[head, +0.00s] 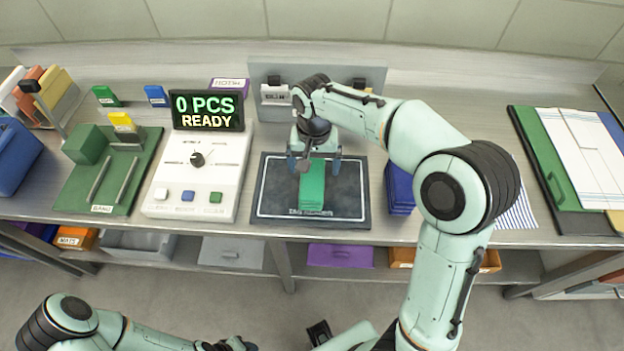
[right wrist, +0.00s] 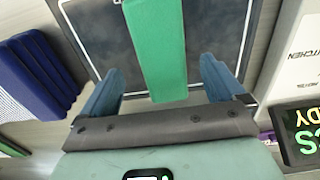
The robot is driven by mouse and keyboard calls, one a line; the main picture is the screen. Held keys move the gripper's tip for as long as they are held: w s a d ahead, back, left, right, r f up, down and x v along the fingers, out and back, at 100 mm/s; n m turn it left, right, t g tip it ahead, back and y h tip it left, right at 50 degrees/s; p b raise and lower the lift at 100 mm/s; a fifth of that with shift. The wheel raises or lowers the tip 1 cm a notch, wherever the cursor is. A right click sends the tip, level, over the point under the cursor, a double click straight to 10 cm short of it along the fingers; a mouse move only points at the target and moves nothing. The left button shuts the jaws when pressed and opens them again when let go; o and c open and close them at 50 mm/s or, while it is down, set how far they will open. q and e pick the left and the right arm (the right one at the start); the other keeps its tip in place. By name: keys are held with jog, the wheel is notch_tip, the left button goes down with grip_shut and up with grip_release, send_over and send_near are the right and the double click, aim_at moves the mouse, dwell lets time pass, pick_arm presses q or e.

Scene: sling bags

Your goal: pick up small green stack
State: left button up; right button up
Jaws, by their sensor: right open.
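The small green stack (head: 312,188) lies lengthwise on a dark mat (head: 268,200) with a pale border line. My right gripper (head: 314,165) is open over the far end of the stack, with one blue finger on each side. In the right wrist view the green stack (right wrist: 155,50) runs between the two open fingers (right wrist: 157,88), with a gap on both sides. It is not gripped. The far end of the stack is partly covered by the gripper. My left arm shows at the bottom left, and its gripper (head: 232,344) is dark and cut off at the lower edge.
A dark blue stack (head: 398,190) stands just right of the mat, also in the right wrist view (right wrist: 38,75). A white counter console (head: 197,175) with a "0 PCS READY" display (head: 207,110) is on the left. A grey upright panel (head: 350,75) stands behind.

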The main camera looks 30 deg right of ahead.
aim_at(312, 173)
jog(key=f, duration=0.6)
jog(key=shift+a, duration=0.2)
jog(key=shift+w+r, duration=0.1)
jog(key=c, duration=1.2)
